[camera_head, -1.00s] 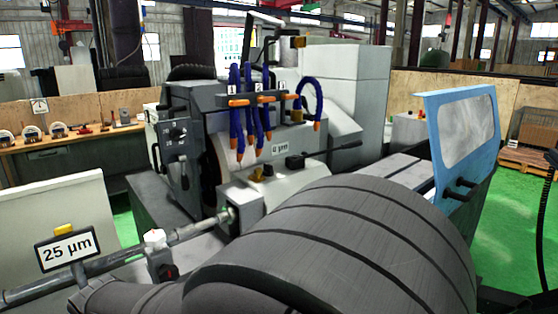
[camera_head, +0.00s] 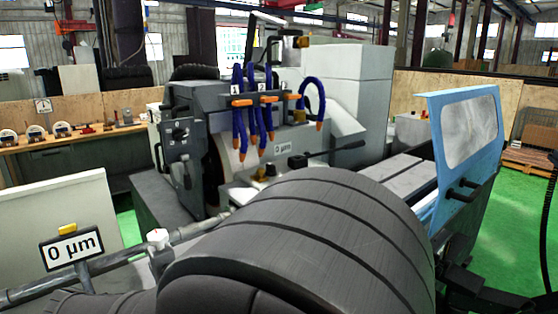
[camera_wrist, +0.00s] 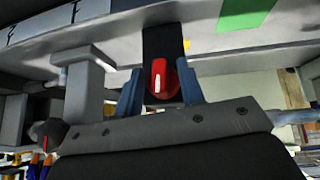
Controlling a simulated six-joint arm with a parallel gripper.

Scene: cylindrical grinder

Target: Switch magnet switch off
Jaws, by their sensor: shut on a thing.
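A red knob (camera_wrist: 158,78) with a white mark sits on a dark strip in the upper middle of the wrist view; I take it for the magnet switch. My gripper (camera_wrist: 160,88) has its two blue fingers on either side of the knob and is shut on it. In the head view the red knob and my gripper are hidden, with my arm filling the lower middle.
A sign reading 0 µm (camera_head: 72,247) stands at left beside a grey rail. Blue hoses with orange tips (camera_head: 240,120) hang over the grinder at centre. A blue windowed door (camera_head: 465,150) stands at right, with green floor beyond.

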